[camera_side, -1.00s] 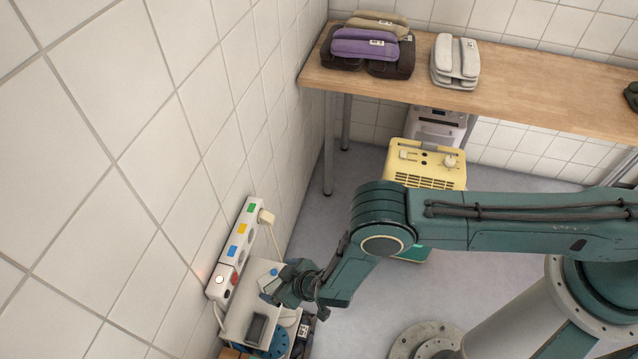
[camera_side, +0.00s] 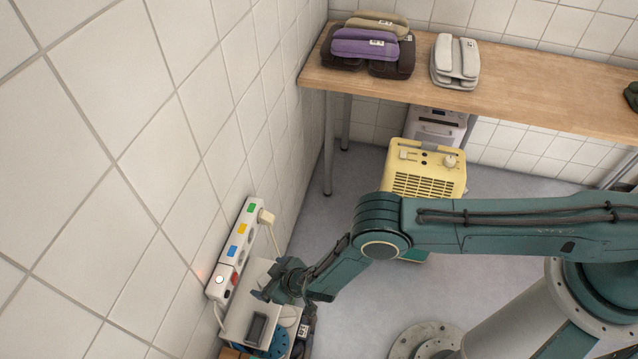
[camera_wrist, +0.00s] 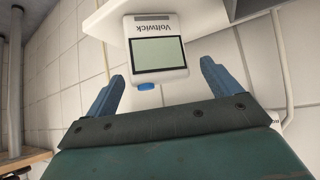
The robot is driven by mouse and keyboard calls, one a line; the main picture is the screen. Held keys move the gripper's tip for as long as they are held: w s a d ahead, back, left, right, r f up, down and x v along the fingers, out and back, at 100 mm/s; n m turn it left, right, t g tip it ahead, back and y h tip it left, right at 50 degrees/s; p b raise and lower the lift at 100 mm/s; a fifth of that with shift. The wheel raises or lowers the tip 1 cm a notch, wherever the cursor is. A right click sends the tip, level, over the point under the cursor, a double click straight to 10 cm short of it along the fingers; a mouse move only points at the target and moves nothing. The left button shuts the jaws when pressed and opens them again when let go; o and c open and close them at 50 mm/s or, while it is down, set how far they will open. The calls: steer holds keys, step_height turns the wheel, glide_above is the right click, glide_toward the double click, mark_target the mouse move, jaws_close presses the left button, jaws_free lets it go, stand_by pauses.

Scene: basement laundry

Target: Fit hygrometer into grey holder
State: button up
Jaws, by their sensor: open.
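The hygrometer, a white device with a grey-green screen and a blue knob, shows in the wrist view (camera_wrist: 158,48). It reads "Voltwick" upside down. My gripper (camera_wrist: 157,85) is open, with one blue finger on each side of the device's knob end. Gaps show between the fingers and the device, so it is not clamped. In the side view my gripper (camera_side: 270,283) is over the white shelf by the wall, and I cannot make out the hygrometer there. A dark grey open box on the shelf, apparently the grey holder (camera_side: 256,326), stands below the gripper.
A power strip (camera_side: 236,250) with a plug and cord is on the tiled wall beside the shelf. A blue round part (camera_side: 272,342) lies near the holder. A yellow appliance (camera_side: 427,178) stands on the floor. A wooden bench (camera_side: 520,85) with folded bundles is at the back.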

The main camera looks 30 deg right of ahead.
steer(key=shift+c, duration=0.2)
stand_by(0.4)
steer(key=c, duration=1.1)
steer(key=shift+r, duration=0.1)
step_height(320, 180, up, 20)
steer(key=shift+f, duration=0.1)
stand_by(0.7)
